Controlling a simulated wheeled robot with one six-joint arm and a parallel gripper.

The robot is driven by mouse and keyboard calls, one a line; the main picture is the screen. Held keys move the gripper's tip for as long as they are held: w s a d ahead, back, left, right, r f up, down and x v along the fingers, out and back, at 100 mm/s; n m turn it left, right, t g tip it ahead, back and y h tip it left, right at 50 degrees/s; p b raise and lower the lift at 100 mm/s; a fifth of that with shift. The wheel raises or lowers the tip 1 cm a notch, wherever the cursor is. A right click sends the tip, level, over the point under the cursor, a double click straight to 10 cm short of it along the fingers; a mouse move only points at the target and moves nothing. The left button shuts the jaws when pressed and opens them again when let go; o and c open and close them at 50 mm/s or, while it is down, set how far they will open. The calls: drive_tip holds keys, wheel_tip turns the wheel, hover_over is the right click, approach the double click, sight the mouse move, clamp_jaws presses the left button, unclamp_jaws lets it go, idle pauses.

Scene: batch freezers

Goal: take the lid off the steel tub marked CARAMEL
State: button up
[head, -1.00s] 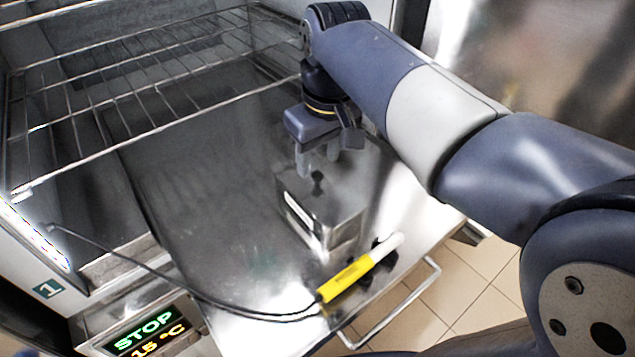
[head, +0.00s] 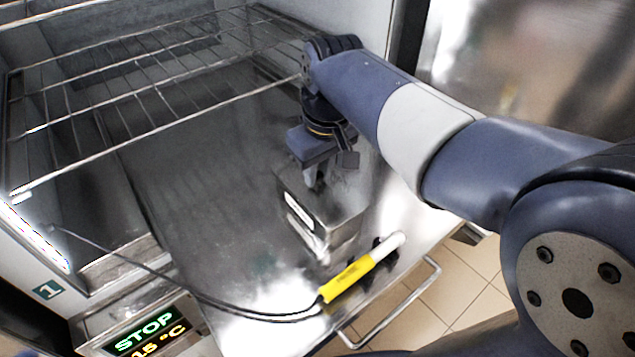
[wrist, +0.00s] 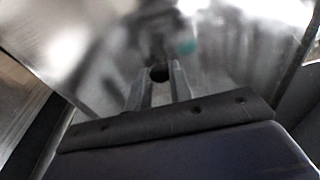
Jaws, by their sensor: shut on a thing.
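A steel tub (head: 322,238) with a white label on its side stands on the shiny steel surface in the head view. The label's writing is too small to read. Its lid (head: 345,196) is on top, with a small dark knob partly hidden by my fingers. My gripper (head: 316,180) points down at the lid from above, its fingers shut on the dark knob. In the wrist view, the fingers of my gripper (wrist: 160,85) stand on either side of the round dark knob (wrist: 160,74). The lid appears seated on the tub.
A yellow probe with a white end (head: 360,270) lies in front of the tub, its black cable running left. A wire rack (head: 130,85) spans the upper left. A STOP display (head: 150,333) is at lower left, and a metal handle (head: 405,305) is at the front edge.

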clamp_jaws()
